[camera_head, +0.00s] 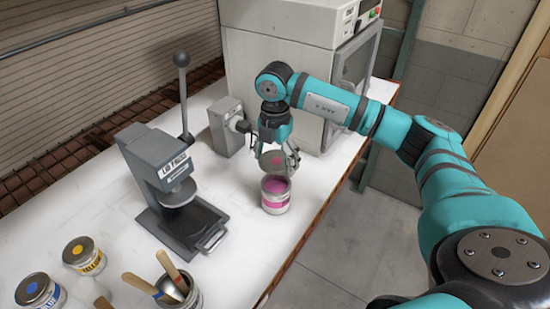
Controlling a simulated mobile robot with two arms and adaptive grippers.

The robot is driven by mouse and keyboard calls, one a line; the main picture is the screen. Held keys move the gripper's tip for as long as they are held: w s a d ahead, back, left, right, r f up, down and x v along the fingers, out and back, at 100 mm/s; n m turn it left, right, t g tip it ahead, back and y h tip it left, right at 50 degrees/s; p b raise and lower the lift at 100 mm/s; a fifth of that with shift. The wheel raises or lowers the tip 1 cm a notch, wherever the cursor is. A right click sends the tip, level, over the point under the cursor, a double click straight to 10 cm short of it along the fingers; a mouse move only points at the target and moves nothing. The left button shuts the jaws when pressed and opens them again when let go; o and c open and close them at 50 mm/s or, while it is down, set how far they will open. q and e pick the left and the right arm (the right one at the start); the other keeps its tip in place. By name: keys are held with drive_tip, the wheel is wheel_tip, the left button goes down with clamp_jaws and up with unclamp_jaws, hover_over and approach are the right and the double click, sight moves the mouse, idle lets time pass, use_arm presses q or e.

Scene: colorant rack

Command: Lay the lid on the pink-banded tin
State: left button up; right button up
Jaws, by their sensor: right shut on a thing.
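The pink-banded tin (275,206) stands upright near the right edge of the white table, its top open and pink colorant showing inside. My right gripper (277,158) is just above the tin. It is shut on the lid (271,159), a grey disc with a pink spot on its face. The lid is held over the tin's far side and looks apart from the rim; the exact gap is hard to tell. My left gripper is not in view.
A grey lid press (158,168) with a tall lever stands left of the tin. A yellow tin (85,256), a blue tin (40,291) and a can with wooden sticks (183,293) stand at the front left. A large cabinet (280,50) is behind my right gripper. The table's right edge is close to the tin.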

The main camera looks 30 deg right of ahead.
drive_tip(key=shift+f+b, duration=0.35)
drive_tip(key=shift+f, duration=0.25)
drive_tip(key=shift+f+b, duration=0.3)
drive_tip(key=shift+f, duration=0.1)
wheel_tip(320, 180, down, 4)
drive_tip(key=shift+r+b, duration=0.25)
drive_tip(key=shift+b, duration=1)
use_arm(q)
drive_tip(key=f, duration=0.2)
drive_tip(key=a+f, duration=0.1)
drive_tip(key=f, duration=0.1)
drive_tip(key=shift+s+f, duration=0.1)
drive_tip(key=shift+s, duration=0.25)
use_arm(e)
drive_tip(key=shift+f, duration=0.15)
use_arm(q)
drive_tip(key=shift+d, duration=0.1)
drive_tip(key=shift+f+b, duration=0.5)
drive_tip(key=shift+b, duration=0.1)
use_arm(e)
drive_tip(key=shift+f, duration=0.75)
